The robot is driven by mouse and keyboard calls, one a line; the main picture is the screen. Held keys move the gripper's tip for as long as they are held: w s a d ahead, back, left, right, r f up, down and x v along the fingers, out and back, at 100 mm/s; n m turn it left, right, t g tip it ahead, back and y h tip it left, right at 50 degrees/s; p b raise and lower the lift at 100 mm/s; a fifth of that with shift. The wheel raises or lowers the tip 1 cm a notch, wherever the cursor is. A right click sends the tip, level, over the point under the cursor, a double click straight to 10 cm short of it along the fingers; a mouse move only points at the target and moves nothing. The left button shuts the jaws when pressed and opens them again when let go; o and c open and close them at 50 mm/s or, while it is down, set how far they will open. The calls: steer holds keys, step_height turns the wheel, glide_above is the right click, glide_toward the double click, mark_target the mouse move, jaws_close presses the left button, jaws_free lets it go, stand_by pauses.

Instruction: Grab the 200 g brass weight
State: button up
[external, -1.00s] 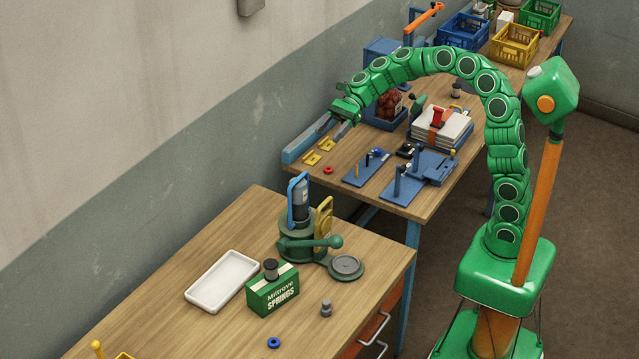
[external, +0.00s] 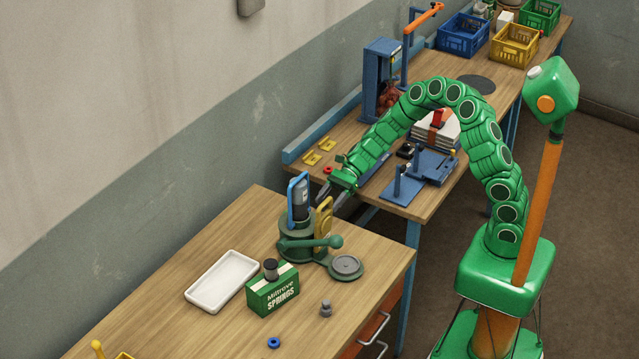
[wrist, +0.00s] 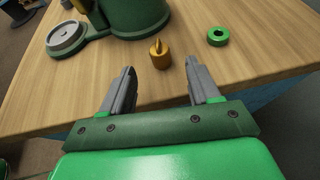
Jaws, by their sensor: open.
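A small brass-coloured piece (wrist: 160,57) with a narrow, pointed top stands upright on the wooden table in the wrist view. It looks like the brass weight, but I cannot read any mark on it. My gripper (wrist: 160,76) is open and empty, with one finger to each side of the piece's line and the piece just beyond the fingertips, apart from them. In the external view my gripper (external: 331,196) hangs by the far end of the near table, behind the green press. The brass piece is not visible there, probably hidden by the press.
The green press (external: 298,245) with its round plate (external: 346,266) stands close to the brass piece. A green ring (wrist: 217,37) lies right of it in the wrist view. A grey knobbed weight (external: 326,308), springs box (external: 273,291) and white tray (external: 222,281) are farther along.

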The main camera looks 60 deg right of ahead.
steer(key=shift+x, duration=3.9)
steer(key=shift+c, duration=0.2)
jaws_close()
